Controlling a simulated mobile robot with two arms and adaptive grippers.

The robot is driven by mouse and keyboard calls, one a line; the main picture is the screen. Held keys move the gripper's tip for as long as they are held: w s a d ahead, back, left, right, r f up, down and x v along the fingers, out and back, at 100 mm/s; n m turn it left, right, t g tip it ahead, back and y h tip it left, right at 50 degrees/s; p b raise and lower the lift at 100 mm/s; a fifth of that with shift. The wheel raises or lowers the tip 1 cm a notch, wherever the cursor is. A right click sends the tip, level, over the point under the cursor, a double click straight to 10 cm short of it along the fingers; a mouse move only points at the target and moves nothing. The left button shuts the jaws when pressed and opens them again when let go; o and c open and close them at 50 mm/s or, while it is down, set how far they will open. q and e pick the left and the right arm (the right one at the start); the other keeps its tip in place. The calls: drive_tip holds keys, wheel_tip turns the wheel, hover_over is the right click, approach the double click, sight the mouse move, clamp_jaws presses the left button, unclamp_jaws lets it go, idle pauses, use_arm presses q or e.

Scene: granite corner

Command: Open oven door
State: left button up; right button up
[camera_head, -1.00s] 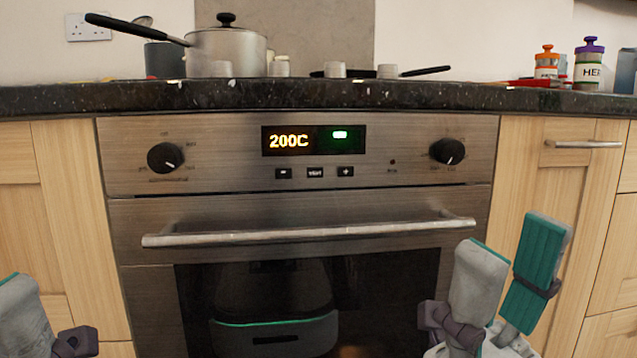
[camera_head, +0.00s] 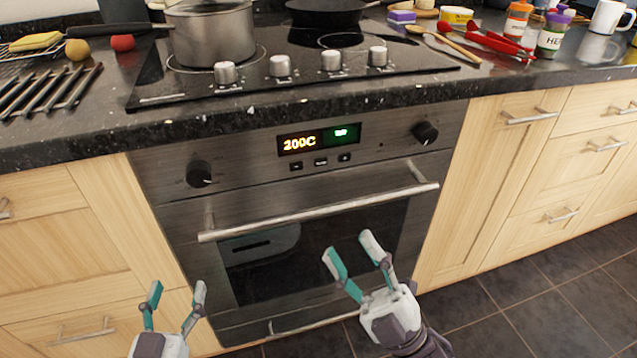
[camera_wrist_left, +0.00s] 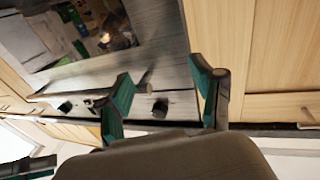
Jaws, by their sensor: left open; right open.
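The steel oven door (camera_head: 180,225) is closed under the worktop, with a dark glass window. Its bar handle (camera_head: 320,213) runs across the door top. My right gripper (camera_head: 353,250) is open and empty in front of the window's right part, below the handle in the picture. My left gripper (camera_head: 178,290) is open and empty at the lower left, in front of the door's lower left edge and the cupboard. In the left wrist view my left gripper's open fingers (camera_wrist_left: 168,100) show with nothing between them, the oven front with its knobs beyond.
The control panel (camera_head: 270,160) has two knobs and a display reading 200C. Above it, a hob (camera_head: 440,68) holds a pot (camera_head: 212,38) and a pan (camera_head: 325,14). Wooden cupboards (camera_head: 60,245) flank the oven. Dark tiled floor (camera_head: 540,290) is clear at the right.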

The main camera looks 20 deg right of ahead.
wheel_tip(320, 180, down, 2)
drive_tip(key=w+d+n+g+h+p, duration=0.2)
drive_tip(key=n+h+p, duration=0.1)
drive_tip(key=p, duration=0.1)
drive_tip(key=n+g+h+p, duration=0.2)
drive_tip(key=n+h+p, duration=0.1)
drive_tip(key=p, duration=0.1)
approach(328, 211)
use_arm(q)
drive_tip(key=s+a+f+g+y, duration=0.2)
drive_tip(key=s+a+f+g, duration=0.1)
drive_tip(key=s+f+g, duration=0.4)
drive_tip(key=s+a+f+g+y, duration=0.2)
drive_tip(key=s+a+f+g, duration=0.2)
drive_tip(key=s+f+g, duration=0.4)
wheel_tip(328, 211, down, 5)
drive_tip(key=shift+s+f+n, duration=0.1)
drive_tip(key=shift+s+n, duration=0.3)
drive_tip(key=shift+s, duration=0.35)
use_arm(e)
drive_tip(key=x, duration=1)
drive_tip(key=shift+w+d+f, duration=0.15)
drive_tip(key=shift+w+f, duration=0.2)
drive_tip(key=shift+w, duration=0.15)
use_arm(q)
drive_tip(key=shift+w, duration=0.15)
use_arm(e)
clamp_jaws()
